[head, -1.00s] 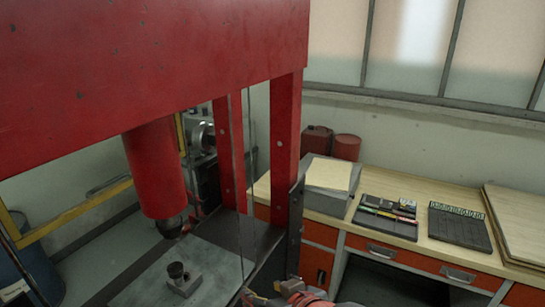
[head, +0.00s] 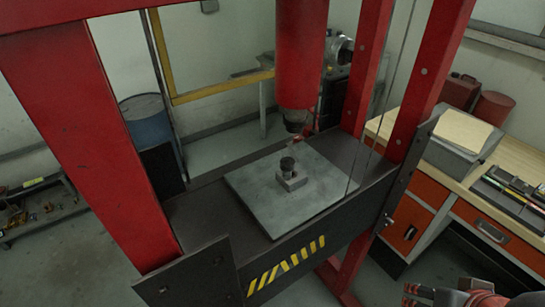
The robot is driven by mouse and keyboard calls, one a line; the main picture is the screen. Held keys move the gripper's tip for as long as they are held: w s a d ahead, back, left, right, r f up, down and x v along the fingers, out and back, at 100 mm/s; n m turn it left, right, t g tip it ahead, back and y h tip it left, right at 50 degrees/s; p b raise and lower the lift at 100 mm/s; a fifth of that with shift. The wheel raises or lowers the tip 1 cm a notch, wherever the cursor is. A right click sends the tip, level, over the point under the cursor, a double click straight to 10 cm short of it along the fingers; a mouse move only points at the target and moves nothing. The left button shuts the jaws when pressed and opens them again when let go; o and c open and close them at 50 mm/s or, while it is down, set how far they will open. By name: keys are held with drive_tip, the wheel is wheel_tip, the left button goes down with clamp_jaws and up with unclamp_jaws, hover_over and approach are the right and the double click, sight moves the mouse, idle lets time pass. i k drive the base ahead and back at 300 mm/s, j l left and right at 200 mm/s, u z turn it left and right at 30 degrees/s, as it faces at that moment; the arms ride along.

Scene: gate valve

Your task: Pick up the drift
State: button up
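I cannot tell for sure which thing is the drift. A small dark round piece (head: 287,164) stands upright on a small grey block (head: 291,181) in the middle of the press plate (head: 325,205). Thin long tools (head: 514,190) lie in a dark tray on the workbench at the right edge, partly cut off. My gripper (head: 416,293) shows only in part at the bottom right edge, in front of the press and apart from the block and the tray. Its fingers are too small and cut off to read.
The red press frame (head: 95,130) stands around the plate, its red ram (head: 301,60) hanging above the block. A grey box (head: 462,143) and red cans (head: 493,108) are on the workbench (head: 385,127). A blue drum (head: 148,122) stands behind left.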

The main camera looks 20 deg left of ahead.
sight(287, 164)
drive_tip(key=u, duration=1.1)
